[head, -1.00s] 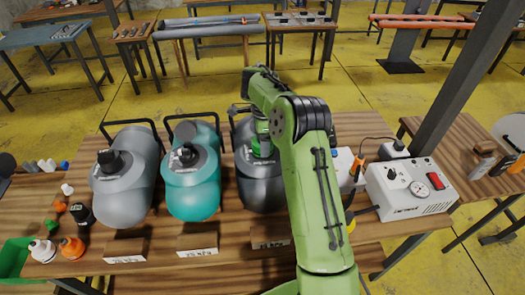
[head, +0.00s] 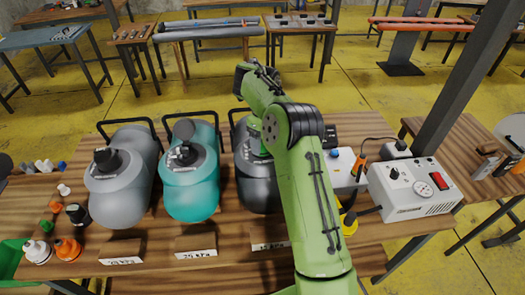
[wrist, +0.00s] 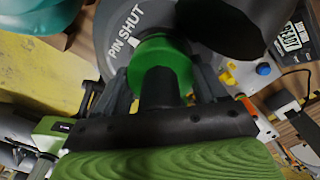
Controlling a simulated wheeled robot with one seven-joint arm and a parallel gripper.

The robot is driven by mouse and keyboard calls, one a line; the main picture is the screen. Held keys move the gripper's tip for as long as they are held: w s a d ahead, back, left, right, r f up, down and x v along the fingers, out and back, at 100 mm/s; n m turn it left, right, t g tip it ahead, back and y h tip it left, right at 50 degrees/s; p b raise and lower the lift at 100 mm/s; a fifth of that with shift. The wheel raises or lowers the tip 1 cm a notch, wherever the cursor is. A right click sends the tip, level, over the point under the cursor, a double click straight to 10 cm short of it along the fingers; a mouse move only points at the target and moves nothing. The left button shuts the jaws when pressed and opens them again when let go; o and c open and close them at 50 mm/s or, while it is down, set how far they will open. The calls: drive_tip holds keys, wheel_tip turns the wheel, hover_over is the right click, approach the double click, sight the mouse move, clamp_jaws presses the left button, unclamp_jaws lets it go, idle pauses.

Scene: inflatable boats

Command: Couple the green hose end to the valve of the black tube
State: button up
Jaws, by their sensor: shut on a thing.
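The black tube (head: 256,185) lies on the wooden bench, right of the teal tube, partly hidden by my arm. In the wrist view, my gripper (wrist: 163,88) is shut on the green hose end (wrist: 160,58), with a finger on each side of it. The hose end is in front of a grey disc (wrist: 122,38) marked "PIN SHUT". A dark round part (wrist: 232,28) is just to its right. The valve opening is hidden behind the hose end, so I cannot tell whether they are joined.
A grey tube (head: 122,185) and a teal tube (head: 190,185) lie to the left, with label blocks in front. A white control box (head: 412,190) stands to the right. Several small caps and fittings, among them an orange one (head: 67,249), sit at the bench's left end.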

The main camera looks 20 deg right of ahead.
drive_tip(key=m, duration=0.2)
drive_tip(key=shift+f+m, duration=0.1)
drive_tip(key=shift+m, duration=0.3)
drive_tip(key=shift+a+m, duration=0.1)
drive_tip(key=shift+m, duration=0.5)
drive_tip(key=o, duration=1.2)
drive_tip(key=shift+c, duration=0.2)
drive_tip(key=shift+r, duration=0.2)
wheel_tip(320, 180, up, 16)
drive_tip(key=p, duration=0.8)
drive_tip(key=shift+f, duration=0.2)
